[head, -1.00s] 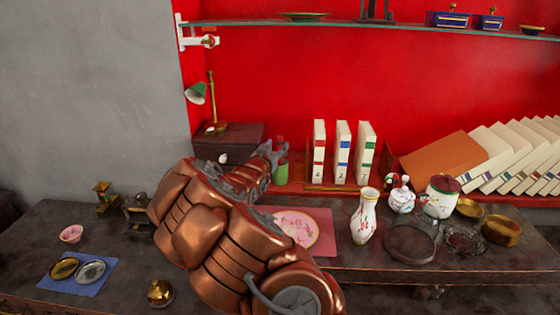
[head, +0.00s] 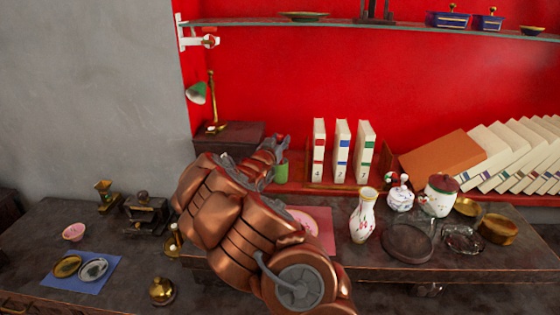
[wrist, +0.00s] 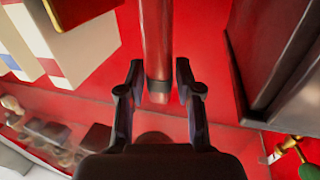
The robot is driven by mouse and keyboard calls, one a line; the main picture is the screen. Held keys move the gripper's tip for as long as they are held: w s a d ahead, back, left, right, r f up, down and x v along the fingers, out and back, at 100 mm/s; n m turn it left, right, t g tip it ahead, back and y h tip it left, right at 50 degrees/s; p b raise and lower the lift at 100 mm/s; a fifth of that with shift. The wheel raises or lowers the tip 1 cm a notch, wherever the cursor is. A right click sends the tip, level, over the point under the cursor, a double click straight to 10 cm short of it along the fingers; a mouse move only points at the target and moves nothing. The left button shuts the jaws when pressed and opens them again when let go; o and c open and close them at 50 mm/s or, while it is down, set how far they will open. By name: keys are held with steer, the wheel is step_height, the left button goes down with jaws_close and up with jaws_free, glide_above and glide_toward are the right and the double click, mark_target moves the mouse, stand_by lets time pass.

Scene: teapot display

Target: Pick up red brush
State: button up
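The red brush (wrist: 157,42) shows in the wrist view as a red rod coming down from the top edge, with a darker band near its end. My gripper (wrist: 157,66) is open, with one finger on each side of the rod and a gap on both sides. In the head view my gripper (head: 279,142) is just above the green cup (head: 281,172) at the back of the table. The brush cannot be made out there against the red wall and behind my gripper.
Upright white books (head: 342,152) stand right of the cup. A dark box (head: 228,138) and a green-shaded lamp (head: 196,93) are to the left. A white vase (head: 363,216) stands at front right. A glass shelf (head: 380,27) runs above.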

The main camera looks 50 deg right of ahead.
jaws_close()
